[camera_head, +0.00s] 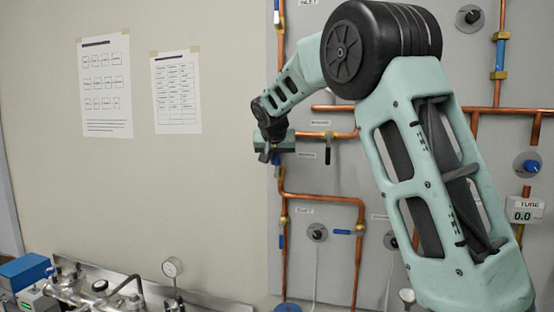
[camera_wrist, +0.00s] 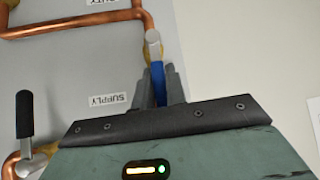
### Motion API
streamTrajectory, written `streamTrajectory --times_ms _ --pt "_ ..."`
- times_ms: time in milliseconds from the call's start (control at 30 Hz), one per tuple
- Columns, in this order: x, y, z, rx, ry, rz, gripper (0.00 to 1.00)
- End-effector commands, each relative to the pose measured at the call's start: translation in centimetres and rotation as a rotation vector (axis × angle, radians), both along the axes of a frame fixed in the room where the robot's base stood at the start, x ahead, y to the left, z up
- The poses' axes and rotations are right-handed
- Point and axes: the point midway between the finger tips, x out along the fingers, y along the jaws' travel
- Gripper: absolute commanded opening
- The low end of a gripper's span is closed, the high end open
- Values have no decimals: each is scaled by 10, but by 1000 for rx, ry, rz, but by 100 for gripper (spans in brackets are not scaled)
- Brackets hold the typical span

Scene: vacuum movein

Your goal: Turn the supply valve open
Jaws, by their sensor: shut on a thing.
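The supply valve has a blue lever handle (camera_wrist: 158,82) on a pale metal stem (camera_wrist: 153,45). In the wrist view the handle lies between the two dark fingers of my gripper (camera_wrist: 161,88), which is shut on it. The handle points from the stem toward my gripper, roughly in line with the copper pipe end above it. The SUPPLY label (camera_wrist: 106,101) shows upside down beside the fingers. In the head view my gripper (camera_head: 275,156) is at the left edge of the pipe panel and hides most of the valve.
A black-handled valve (camera_wrist: 24,115) stands close by; its handle also shows in the head view (camera_head: 327,152). Copper pipes (camera_head: 322,197) run below my gripper. Blue-handled valves sit lower down.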

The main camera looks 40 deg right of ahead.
Motion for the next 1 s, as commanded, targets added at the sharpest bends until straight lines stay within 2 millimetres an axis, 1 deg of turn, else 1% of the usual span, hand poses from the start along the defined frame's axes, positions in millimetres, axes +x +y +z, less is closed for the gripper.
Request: streamTrajectory --times_ms 200,233,267,300,600,733,867,1000 --pt "0 1 -1 0 3 2 0" --pt "0 1 -1 0 3 2 16" --pt "0 1 -1 0 3 2 24" --pt "0 1 -1 0 3 2 35" --pt "0 1 0 0 0 1 35" --pt "-5 5 6 0 -2 3 35" --pt "-16 16 20 1 -6 5 35" --pt "-34 32 42 1 -6 5 35"
